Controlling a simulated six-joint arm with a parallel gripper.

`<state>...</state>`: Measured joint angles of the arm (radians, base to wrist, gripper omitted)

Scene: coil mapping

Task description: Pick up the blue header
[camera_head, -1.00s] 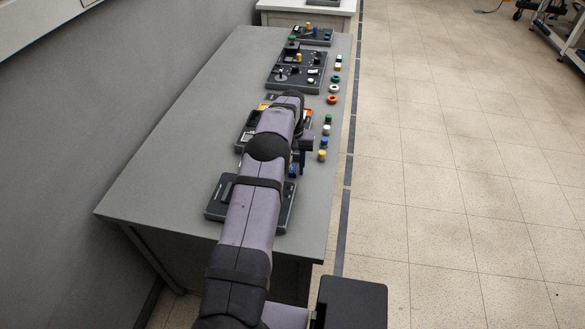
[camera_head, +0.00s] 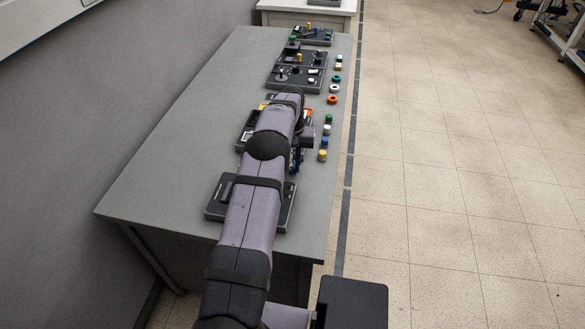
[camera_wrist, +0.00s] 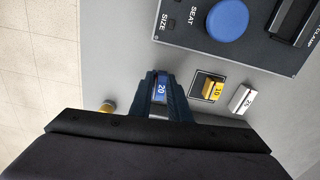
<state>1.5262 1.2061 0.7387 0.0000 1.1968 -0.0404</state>
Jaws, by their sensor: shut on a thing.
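The blue header (camera_wrist: 160,89) carries a white label reading 20. In the wrist view it sits between the two dark fingers of my gripper (camera_wrist: 161,94), which is shut on it. Its lower part is hidden by the fingers. In the head view my gripper (camera_head: 296,160) is a small dark shape beside my arm, over the right part of the grey table, and the header cannot be made out there.
Several coloured pegs line the table's right edge.

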